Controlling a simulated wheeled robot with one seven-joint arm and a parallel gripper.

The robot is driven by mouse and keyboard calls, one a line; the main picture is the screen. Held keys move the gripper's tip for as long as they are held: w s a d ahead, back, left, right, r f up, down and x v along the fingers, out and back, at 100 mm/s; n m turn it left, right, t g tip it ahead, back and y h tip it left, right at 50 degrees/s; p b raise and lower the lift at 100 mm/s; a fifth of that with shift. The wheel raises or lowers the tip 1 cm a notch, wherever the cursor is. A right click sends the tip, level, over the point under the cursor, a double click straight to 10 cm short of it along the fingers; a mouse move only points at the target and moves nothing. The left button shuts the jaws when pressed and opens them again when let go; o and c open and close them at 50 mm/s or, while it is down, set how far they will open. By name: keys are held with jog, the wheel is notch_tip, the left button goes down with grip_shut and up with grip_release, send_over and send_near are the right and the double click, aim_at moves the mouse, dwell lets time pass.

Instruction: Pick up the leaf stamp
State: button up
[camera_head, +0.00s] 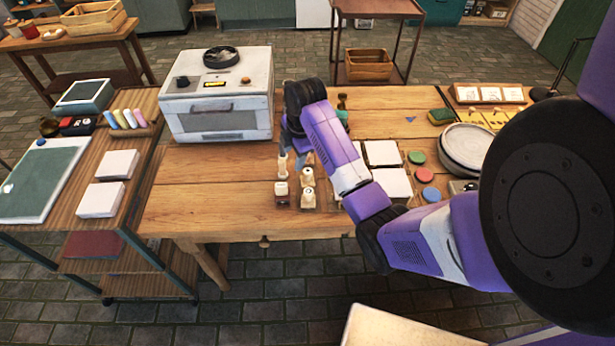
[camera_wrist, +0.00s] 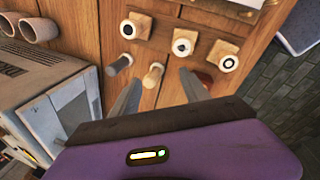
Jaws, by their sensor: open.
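Several small wooden stamps stand in a cluster on the wooden table. The marks are too small for me to tell which is the leaf. Nearer me, a light wooden handle (camera_wrist: 153,74) shows between the fingers of my gripper (camera_wrist: 159,78), with a grey-topped handle (camera_wrist: 118,66) on its left. My gripper (camera_head: 297,155) is open, pointing down over the cluster's far end in the head view. I see nothing held.
A white oven (camera_head: 217,95) stands left of the stamps. The table's front left (camera_head: 205,205) is clear. A side cart (camera_head: 70,200) stands on the left.

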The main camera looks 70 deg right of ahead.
aim_at(308, 170)
jog(key=s, duration=0.1)
jog(key=s+r+n+g+y, duration=0.1)
jog(key=s, duration=0.1)
jog(key=s+n+g, duration=0.1)
jog(key=shift+s+d+r, duration=0.2)
jog(key=shift+s+d, duration=0.2)
jog(key=shift+s+f+n+y, duration=0.15)
jog(key=shift+f+n+y, duration=0.05)
jog(key=shift+n+y, duration=0.1)
jog(key=f, duration=0.2)
jog(key=f+p, duration=0.1)
jog(key=f, duration=0.4)
jog(key=shift+w+a+f, duration=0.1)
jog(key=shift+w+a, duration=0.05)
jog(key=shift+w, duration=0.2)
grip_shut()
